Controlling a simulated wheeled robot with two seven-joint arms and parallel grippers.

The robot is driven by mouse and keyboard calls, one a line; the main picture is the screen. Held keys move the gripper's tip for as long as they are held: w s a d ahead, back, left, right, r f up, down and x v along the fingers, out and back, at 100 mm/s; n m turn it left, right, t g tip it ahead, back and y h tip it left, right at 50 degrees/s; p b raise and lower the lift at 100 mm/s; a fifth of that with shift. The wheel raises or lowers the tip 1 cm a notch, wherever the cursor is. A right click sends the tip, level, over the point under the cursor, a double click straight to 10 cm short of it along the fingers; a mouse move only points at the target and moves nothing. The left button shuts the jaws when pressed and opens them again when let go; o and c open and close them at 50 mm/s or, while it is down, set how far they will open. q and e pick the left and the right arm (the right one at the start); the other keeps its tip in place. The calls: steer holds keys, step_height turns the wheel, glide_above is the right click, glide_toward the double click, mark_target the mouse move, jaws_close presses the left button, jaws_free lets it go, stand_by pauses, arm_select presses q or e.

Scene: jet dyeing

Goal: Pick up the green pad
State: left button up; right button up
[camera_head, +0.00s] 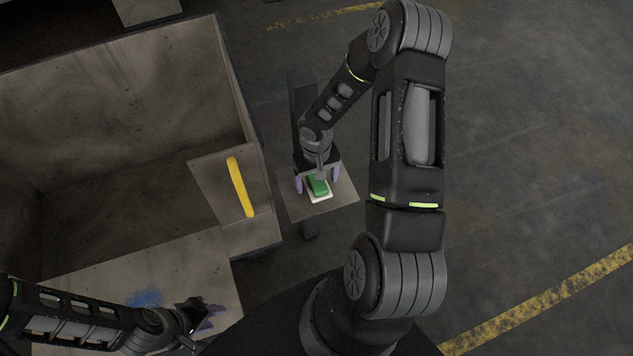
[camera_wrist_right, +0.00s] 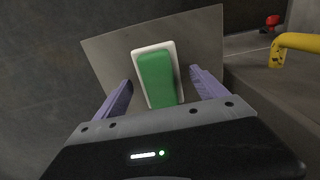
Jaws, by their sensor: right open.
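The green pad (camera_head: 318,186) lies on a white base (camera_head: 325,196) on a small grey stand plate (camera_head: 343,199). In the right wrist view the green pad (camera_wrist_right: 157,78) sits between the two purple fingers, with a gap on each side. My right gripper (camera_head: 318,184) is open above the plate, its fingers on either side of the pad and not closed on it. It also shows in the right wrist view (camera_wrist_right: 155,92). My left gripper (camera_head: 212,318) is at the lower left, over the grey work surface, away from the pad; its purple fingers appear apart.
A large grey bin (camera_head: 120,110) stands to the left of the stand. A yellow handle (camera_head: 241,187) rises on its near corner panel and also shows in the wrist view (camera_wrist_right: 298,41). A blue stain (camera_head: 145,298) marks the work surface. Floor to the right is clear.

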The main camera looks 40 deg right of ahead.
stand_by(0.3)
steer(key=c, duration=1.5)
